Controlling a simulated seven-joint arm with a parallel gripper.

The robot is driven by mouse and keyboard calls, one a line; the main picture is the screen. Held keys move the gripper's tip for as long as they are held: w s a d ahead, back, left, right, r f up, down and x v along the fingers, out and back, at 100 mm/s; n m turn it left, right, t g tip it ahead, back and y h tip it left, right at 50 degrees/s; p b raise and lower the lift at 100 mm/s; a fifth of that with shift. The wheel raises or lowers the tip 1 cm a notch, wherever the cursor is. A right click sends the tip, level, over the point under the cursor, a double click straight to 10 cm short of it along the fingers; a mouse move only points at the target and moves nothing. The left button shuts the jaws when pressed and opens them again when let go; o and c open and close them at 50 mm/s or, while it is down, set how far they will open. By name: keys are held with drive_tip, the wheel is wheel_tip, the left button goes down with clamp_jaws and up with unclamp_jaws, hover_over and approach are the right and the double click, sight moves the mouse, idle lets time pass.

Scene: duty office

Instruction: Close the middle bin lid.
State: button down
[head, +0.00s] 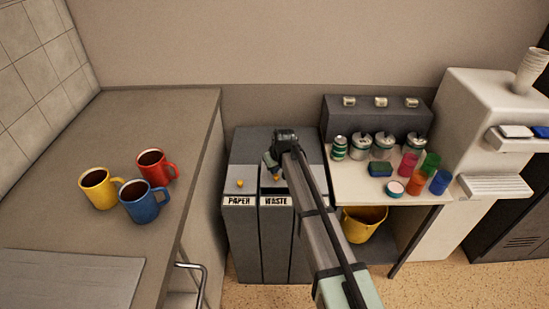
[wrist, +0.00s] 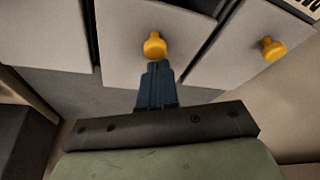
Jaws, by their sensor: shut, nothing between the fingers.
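The middle bin (head: 276,240), labelled WASTE, stands between the PAPER bin (head: 240,240) and a third bin mostly hidden by my arm. Its grey lid (wrist: 122,40) has a yellow knob (wrist: 154,45), which also shows in the head view. Dark gaps run along the lid's sides in the wrist view. My arm covers much of it in the head view, and I cannot tell how far it stands open. My gripper (head: 271,164) is over the middle bin. In the wrist view its fingers (wrist: 154,72) are shut and empty, tips just at the knob; contact is unclear.
The PAPER lid's knob (wrist: 273,49) is close beside my gripper. A counter (head: 70,232) with yellow, red and blue mugs stands left. A shelf unit (head: 350,184) with cans, cups and a sponge stands right, a yellow bucket (head: 362,224) below it.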

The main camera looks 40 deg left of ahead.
sight(271, 181)
drive_tip(key=s+d, duration=0.3)
drive_tip(key=shift+f, duration=0.1)
drive_tip(key=shift+w+a, duration=0.15)
drive_tip(key=shift+a, duration=0.25)
drive_tip(key=a, duration=0.1)
drive_tip(key=w+a+r, duration=0.1)
drive_tip(key=a, duration=0.1)
drive_tip(key=shift+w+a+r, duration=0.2)
drive_tip(key=shift+a+r, duration=0.05)
drive_tip(key=v, duration=0.9)
drive_tip(key=shift+d+r, duration=0.2)
